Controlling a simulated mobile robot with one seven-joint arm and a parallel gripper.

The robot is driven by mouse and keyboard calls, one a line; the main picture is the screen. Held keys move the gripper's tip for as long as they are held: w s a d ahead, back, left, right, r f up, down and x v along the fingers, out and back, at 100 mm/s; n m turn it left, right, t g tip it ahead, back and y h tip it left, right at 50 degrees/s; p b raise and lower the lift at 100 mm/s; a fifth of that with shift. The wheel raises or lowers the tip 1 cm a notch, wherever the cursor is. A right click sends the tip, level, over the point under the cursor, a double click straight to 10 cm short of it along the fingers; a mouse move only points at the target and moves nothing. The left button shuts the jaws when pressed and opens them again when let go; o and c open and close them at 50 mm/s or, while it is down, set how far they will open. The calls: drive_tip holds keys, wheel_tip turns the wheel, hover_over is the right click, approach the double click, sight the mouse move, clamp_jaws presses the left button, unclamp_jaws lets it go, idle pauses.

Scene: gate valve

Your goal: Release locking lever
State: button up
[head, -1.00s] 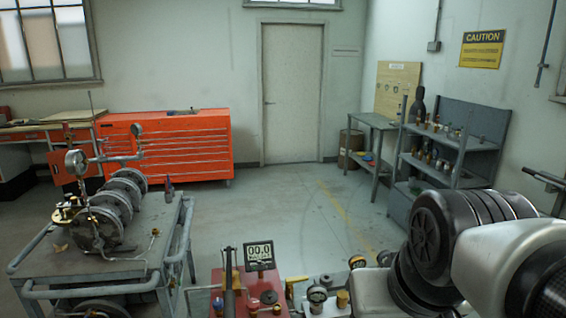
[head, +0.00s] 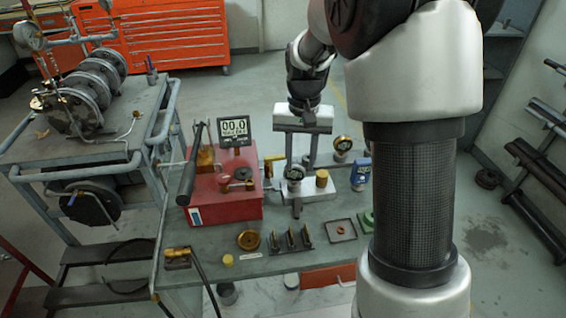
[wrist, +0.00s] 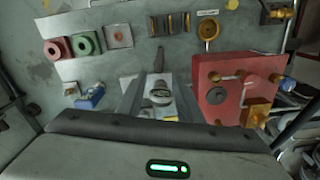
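A white block (head: 327,190) on the work table carries a dial gauge (head: 294,172) and a brass knob (head: 322,178). A dark narrow lever (head: 297,208) sticks out from its front edge; I take this as the locking lever, but cannot tell for sure. In the wrist view the lever (wrist: 158,60) points away beyond the gauge (wrist: 160,93). My gripper (head: 301,165) points down over the block. Its two fingers are apart, and the wrist view shows the gap (wrist: 159,90) with the gauge seen between them. Nothing is held. Contact cannot be told.
A red box (head: 225,200) with a long black handle (head: 190,165) and a display (head: 234,130) stands left. Fittings rack (head: 290,240), brass cup (head: 249,240) and small tray (head: 341,231) lie in front.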

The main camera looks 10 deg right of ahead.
sight(297, 211)
wheel_tip(297, 211, down, 18)
drive_tip(key=shift+w+f+b, duration=0.1)
drive_tip(key=shift+b, duration=0.7)
